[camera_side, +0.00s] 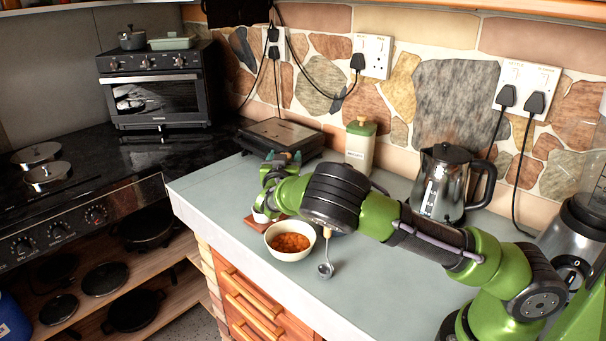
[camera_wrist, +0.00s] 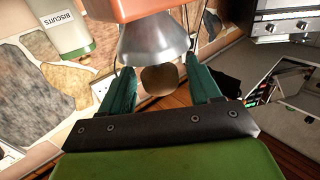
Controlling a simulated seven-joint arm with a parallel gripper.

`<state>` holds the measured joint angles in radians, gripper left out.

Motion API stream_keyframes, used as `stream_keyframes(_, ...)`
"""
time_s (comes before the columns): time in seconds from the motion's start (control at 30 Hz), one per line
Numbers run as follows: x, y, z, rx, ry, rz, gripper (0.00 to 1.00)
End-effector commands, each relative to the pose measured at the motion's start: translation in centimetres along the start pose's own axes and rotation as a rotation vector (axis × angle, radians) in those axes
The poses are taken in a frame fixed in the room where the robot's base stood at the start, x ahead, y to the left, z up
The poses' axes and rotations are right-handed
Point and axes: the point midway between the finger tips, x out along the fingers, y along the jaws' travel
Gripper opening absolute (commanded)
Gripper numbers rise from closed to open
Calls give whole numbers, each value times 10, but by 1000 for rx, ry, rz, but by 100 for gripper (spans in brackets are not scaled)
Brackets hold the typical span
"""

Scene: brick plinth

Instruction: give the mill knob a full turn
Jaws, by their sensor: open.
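The mill shows in the wrist view as a silver cone-shaped top (camera_wrist: 152,40) against an orange-brown body (camera_wrist: 130,8). My gripper (camera_wrist: 154,68) is open, with one teal finger on each side of the knob in the picture. In the side view my gripper (camera_side: 281,159) is at the counter's left part, near a reddish-brown piece (camera_side: 254,223). There my gripper and arm hide most of the mill, including the knob.
A bowl of orange food (camera_side: 290,254) and a spoon (camera_side: 325,269) sit in front of my arm. A dark flat appliance (camera_side: 283,138), a biscuit jar (camera_side: 361,145) and a kettle (camera_side: 441,185) stand behind. The counter's front right is clear.

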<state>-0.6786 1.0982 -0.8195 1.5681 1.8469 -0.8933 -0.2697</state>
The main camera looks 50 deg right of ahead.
Motion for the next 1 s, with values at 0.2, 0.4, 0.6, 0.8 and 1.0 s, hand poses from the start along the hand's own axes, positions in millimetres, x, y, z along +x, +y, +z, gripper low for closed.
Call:
stream_keyframes(0.2, -41, -2, 0, 2, -2, -5, 62)
stream_keyframes(0.4, -92, -2, 0, 1, -1, -5, 62)
stream_keyframes(0.6, -134, -1, -1, 2, 0, -4, 62)
stream_keyframes(0.8, -158, -1, -1, 1, 1, -2, 62)
stream_keyframes(1.0, -163, 0, -1, 1, 1, 0, 62)
